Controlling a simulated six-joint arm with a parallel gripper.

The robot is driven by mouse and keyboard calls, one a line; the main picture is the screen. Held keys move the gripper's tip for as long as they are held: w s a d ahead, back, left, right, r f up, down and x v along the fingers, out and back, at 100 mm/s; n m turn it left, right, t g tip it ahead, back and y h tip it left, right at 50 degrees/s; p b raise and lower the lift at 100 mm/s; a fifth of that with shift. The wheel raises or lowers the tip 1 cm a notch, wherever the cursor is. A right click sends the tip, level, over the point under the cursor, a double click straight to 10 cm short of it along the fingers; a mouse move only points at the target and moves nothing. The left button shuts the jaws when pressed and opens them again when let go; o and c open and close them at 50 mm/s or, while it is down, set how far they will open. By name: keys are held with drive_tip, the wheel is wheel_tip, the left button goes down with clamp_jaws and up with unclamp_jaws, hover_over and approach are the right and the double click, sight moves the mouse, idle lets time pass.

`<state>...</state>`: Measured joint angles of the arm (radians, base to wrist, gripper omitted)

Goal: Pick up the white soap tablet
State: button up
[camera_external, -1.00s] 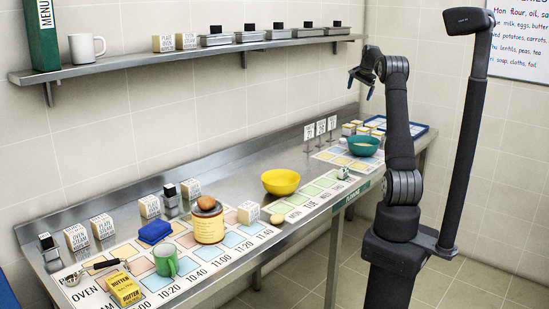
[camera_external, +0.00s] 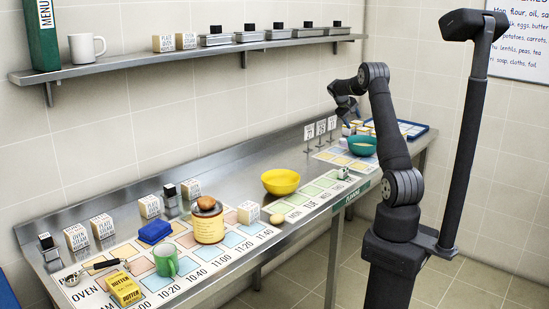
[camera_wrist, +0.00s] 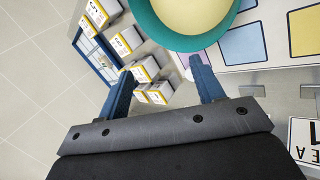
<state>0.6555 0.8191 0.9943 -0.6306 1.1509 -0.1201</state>
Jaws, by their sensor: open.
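I cannot pick out the white soap tablet for certain. In the wrist view a small pale patch (camera_wrist: 184,64) shows beside my right finger, partly hidden by it, below the rim of the teal bowl; I cannot tell what it is. My gripper (camera_external: 345,110) is over the far right part of the counter, near the teal bowl (camera_external: 362,146). In the wrist view my gripper (camera_wrist: 163,76) has its two blue fingers wide apart, with nothing held between them. The bowl (camera_wrist: 143,14) has something cream-coloured in it.
Several white-and-yellow boxes (camera_wrist: 130,40) stand by a blue-edged tray (camera_external: 414,130). Sign stands (camera_external: 320,128) are near the wall. A yellow bowl (camera_external: 281,182) is mid-counter. The near end holds a green mug (camera_external: 165,259), a jar (camera_external: 208,224) and a butter box (camera_external: 123,289).

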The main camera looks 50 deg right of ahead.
sight(341, 140)
drive_tip(key=w+a+f+n+t+h, duration=0.1)
drive_tip(key=w+a+f+n+h, duration=0.1)
drive_tip(key=n, duration=0.5)
drive_tip(key=w+a+f+n+t+h, duration=0.1)
drive_tip(key=w+a+f+n+h, duration=0.1)
drive_tip(key=n, duration=0.5)
drive_tip(key=w+a+f+n+h, duration=0.2)
drive_tip(key=w+a+f+n, duration=0.2)
drive_tip(key=n, duration=0.4)
drive_tip(key=shift+w+a+f+t, duration=0.3)
drive_tip(key=shift+w+a+t, duration=0.1)
drive_tip(key=shift+w, duration=0.15)
drive_tip(key=shift+w+d+f+n+h, duration=0.1)
drive_tip(key=shift+d+f+n+h, duration=0.1)
drive_tip(key=shift+n+h, duration=0.1)
drive_tip(key=x, duration=1.6)
drive_tip(key=shift+d+f, duration=0.15)
drive_tip(key=shift+d, duration=0.15)
drive_tip(key=shift+c, duration=0.4)
drive_tip(key=c, duration=1)
